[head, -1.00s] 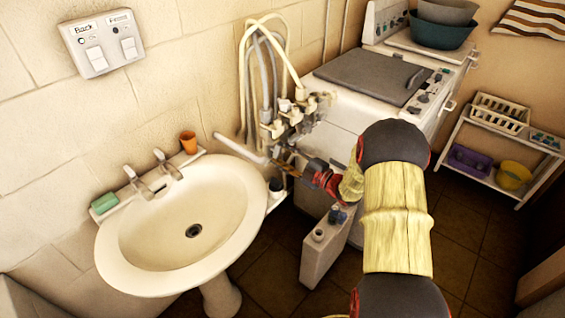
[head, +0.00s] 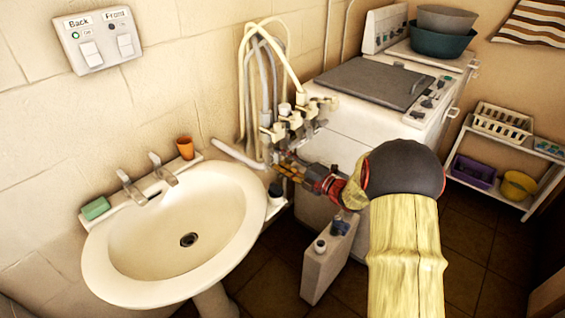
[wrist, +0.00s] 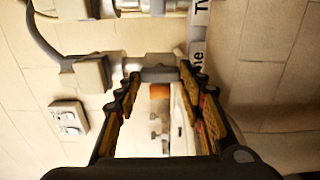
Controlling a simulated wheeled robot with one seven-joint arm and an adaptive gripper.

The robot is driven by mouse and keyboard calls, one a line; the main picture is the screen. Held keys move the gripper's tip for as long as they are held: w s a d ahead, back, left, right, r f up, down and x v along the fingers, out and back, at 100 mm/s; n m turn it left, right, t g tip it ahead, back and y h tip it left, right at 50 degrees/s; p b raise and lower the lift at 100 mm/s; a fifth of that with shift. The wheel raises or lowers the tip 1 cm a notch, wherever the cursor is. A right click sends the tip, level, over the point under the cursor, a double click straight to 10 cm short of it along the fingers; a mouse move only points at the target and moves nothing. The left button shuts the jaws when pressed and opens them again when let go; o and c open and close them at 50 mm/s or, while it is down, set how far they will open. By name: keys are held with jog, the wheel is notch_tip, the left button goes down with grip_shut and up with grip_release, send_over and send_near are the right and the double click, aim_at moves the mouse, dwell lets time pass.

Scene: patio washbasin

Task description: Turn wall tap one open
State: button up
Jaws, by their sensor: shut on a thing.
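In the head view my gripper (head: 283,163) reaches in from the right to the lower left end of the row of wall taps (head: 285,127). The fingers hide part of the tap there, and its exact handle angle cannot be told.
A washbasin (head: 120,275) stands at left, with an orange cup (head: 186,148) and green soap (head: 95,208) on its back ledge. A pale container (head: 322,265) stands below my arm. Hoses (head: 268,75) rise above the taps.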

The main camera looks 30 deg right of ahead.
jog(key=shift+f, duration=0.1)
jog(key=o, duration=1.2)
jog(key=v, duration=1.2)
